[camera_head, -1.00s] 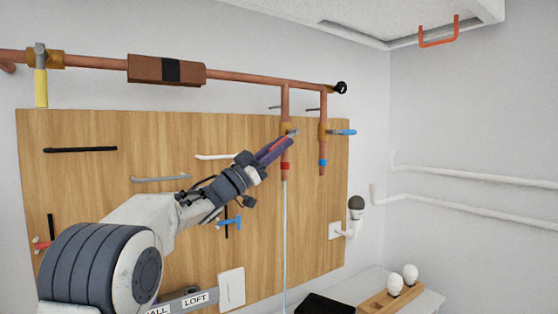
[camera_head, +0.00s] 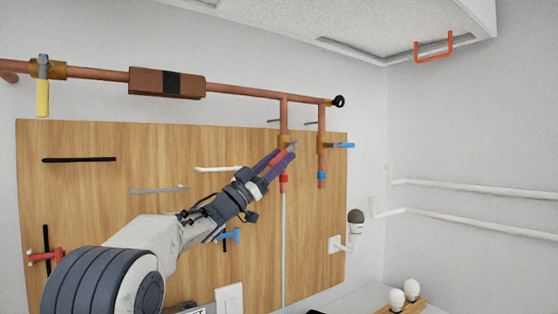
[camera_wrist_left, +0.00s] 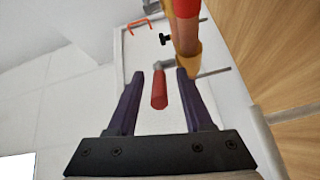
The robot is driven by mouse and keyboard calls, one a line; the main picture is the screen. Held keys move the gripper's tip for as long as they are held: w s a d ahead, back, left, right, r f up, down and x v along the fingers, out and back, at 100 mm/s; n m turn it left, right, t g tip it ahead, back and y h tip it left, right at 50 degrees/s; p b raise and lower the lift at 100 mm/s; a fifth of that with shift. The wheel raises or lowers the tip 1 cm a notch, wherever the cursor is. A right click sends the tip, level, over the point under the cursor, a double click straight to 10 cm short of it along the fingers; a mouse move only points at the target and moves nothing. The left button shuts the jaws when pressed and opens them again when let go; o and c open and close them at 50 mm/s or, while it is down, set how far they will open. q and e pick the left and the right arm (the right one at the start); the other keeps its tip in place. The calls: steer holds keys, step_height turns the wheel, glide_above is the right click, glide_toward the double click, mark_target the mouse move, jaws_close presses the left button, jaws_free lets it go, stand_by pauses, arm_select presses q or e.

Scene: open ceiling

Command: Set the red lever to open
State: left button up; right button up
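The red lever (camera_head: 281,157) is on the left of two copper drop pipes, at a brass valve (camera_head: 285,140). In the left wrist view its red handle (camera_wrist_left: 159,91) points toward the gripper from a grey stem. My left gripper (camera_head: 282,155) is open around the handle, with one finger on each side. The left wrist view shows gaps between the handle and both fingers (camera_wrist_left: 157,88). The fingers hide part of the lever in the head view. My right gripper is out of view.
A blue lever (camera_head: 341,145) sits on the right drop pipe. A yellow-handled lever (camera_head: 42,97) hangs at the far left of the upper copper pipe (camera_head: 240,90). A thin pale blue line (camera_head: 283,240) runs down below the red-banded pipe. The wooden board (camera_head: 110,210) stands close behind my arm.

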arm_select(q)
steer(key=b+v, duration=0.4)
steer(key=v, duration=0.6)
steer(key=shift+a+f+b, duration=0.15)
steer(key=shift+a+b, duration=0.05)
steer(key=shift+b, duration=0.2)
steer(key=shift+s, duration=0.1)
